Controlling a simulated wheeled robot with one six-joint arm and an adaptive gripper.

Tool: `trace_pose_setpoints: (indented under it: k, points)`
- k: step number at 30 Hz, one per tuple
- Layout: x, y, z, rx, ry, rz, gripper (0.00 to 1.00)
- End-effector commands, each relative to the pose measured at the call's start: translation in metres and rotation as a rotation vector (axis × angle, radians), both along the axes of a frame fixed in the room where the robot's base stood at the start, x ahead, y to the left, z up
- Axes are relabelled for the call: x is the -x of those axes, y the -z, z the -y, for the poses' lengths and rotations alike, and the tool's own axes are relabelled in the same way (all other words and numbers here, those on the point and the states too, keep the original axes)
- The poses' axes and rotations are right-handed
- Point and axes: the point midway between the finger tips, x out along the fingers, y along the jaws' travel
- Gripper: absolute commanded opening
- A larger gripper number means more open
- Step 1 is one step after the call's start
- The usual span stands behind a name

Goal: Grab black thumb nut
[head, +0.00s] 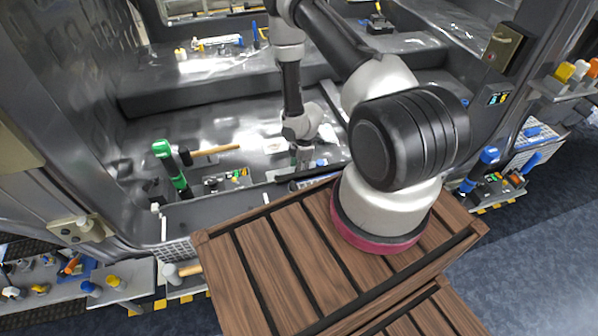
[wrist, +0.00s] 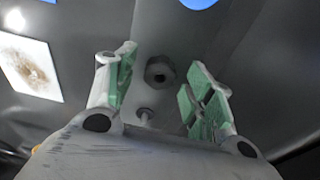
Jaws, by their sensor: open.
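A dark round nut with a hole in its middle (wrist: 160,71), which looks like the black thumb nut, lies on a grey surface in the wrist view. My gripper (wrist: 163,63) is open, with its green-padded fingers to the left and right of the nut. The nut appears between the fingers and apart from both; its depth relative to the fingertips is hard to tell. In the head view my gripper (head: 301,157) points down inside the car body, and the nut cannot be made out there.
A pale square plate (wrist: 30,58) lies to the left, and part of a blue round thing shows at the top. In the head view a wooden-handled hammer (head: 210,152) and a green-handled tool (head: 171,168) are left of my gripper.

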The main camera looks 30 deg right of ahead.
Motion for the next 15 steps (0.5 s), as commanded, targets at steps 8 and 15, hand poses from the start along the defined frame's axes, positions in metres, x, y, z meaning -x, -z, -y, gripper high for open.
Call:
trace_pose_setpoints:
  k: [8, 15]
  points:
    - [-0.0001, -0.0005, 0.0000, 0.000, 0.000, 0.000, 0.18]
    - [-0.0002, -0.0007, 0.0000, 0.000, 0.000, 0.000, 0.11]
